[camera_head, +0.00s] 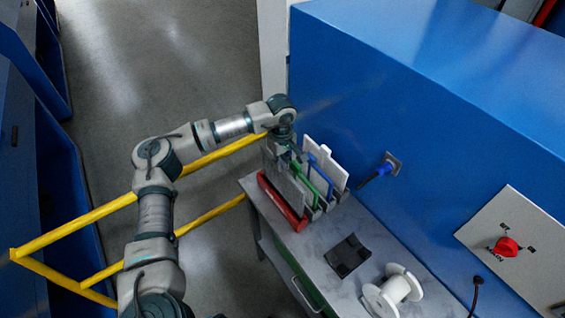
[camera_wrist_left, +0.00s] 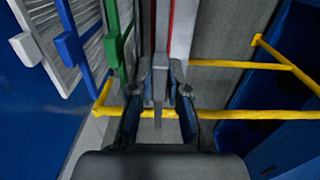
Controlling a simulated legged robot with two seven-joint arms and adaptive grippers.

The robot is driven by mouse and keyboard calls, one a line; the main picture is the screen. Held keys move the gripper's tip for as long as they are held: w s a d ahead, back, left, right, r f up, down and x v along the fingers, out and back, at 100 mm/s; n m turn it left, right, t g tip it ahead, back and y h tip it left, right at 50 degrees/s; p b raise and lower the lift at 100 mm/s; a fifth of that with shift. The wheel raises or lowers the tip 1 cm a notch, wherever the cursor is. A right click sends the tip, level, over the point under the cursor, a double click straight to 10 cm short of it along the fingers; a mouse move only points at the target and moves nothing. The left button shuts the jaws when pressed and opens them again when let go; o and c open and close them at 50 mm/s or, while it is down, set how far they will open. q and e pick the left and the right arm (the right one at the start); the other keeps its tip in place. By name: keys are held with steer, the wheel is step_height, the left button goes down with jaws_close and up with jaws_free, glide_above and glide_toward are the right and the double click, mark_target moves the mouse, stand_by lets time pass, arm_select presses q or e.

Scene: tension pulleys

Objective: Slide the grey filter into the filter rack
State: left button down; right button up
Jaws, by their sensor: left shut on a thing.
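The filter rack (camera_head: 318,212) stands on the grey table, with upright green (camera_head: 309,183), blue (camera_head: 321,164) and white (camera_head: 341,178) filter parts in a row. A red part (camera_head: 283,204) lies low along its left side. The grey filter (camera_head: 285,184) is upright between the red part and the green filter. My left gripper (camera_head: 291,154) is above it, shut on its top grip; in the left wrist view the fingers (camera_wrist_left: 160,92) close on a narrow grey tab. How deep the grey filter sits in the rack is hidden. My right gripper is not in view.
A black square piece (camera_head: 347,255) and a white spool (camera_head: 392,291) lie on the table (camera_head: 322,285) in front of the rack. A blue cabinet (camera_head: 430,105) with a plugged connector (camera_head: 378,173) rises behind. Yellow rails (camera_head: 75,227) run to the left.

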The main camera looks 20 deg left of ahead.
arm_select(q)
steer(key=shift+a+f, duration=0.15)
steer(key=shift+a, duration=0.2)
steer(key=shift+f, duration=0.1)
steer(key=shift+d+f+b, duration=0.2)
steer(key=shift+f+b, duration=0.4)
steer(key=shift+f, duration=0.1)
steer(key=shift+f+b, duration=0.55)
steer(key=shift+f, duration=0.35)
steer(key=shift+f, duration=0.1)
